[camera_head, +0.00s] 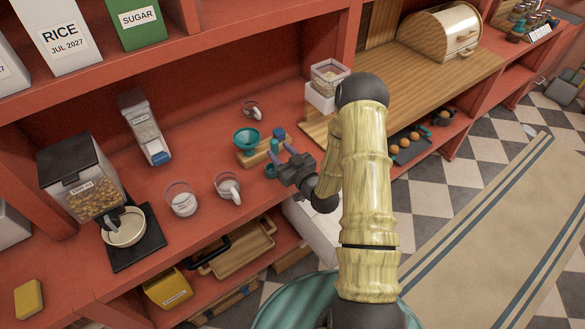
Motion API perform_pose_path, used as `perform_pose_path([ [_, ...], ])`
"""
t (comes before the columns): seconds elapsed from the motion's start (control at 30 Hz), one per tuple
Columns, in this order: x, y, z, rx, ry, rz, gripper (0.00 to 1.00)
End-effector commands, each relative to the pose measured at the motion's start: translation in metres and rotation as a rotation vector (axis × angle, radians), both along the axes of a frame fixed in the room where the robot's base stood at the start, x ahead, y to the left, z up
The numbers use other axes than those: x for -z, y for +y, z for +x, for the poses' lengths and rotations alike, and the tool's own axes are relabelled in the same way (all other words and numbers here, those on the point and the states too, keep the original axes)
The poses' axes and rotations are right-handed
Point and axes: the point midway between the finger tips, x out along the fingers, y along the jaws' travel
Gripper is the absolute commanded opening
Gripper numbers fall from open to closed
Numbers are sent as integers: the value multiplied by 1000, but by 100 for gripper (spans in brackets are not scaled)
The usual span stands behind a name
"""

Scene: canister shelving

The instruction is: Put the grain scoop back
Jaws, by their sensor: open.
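No object here is plainly the grain scoop. A small pale cup-like thing with a handle (252,110) lies toward the back of the red counter; it may be a scoop. A larger clear cup with a white handle (228,188) stands nearer the front edge. My gripper (273,164) is open over the counter's front edge, beside a wooden block (252,158) with teal and blue pieces. A teal piece shows close to the fingertips; I cannot tell whether it lies between them or touches them.
A teal funnel (247,138) sits by the block. A clear jar (181,199), a corn dispenser (85,178) over a bowl (124,227) and a tilted dispenser (144,128) stand to the left. A clear container (329,76) stands behind my arm. The counter's back middle is mostly clear.

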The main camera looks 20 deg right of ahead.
Motion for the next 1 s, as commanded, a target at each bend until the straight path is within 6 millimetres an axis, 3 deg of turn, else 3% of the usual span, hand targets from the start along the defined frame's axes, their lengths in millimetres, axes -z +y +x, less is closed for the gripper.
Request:
perform_pose_path([
  [0.2, 4, -14, -39, 3, 3, 0, 43],
  [0.4, 1, -20, -59, 1, 0, 1, 43],
  [1.0, 0, -19, -61, -1, 1, 0, 43],
])
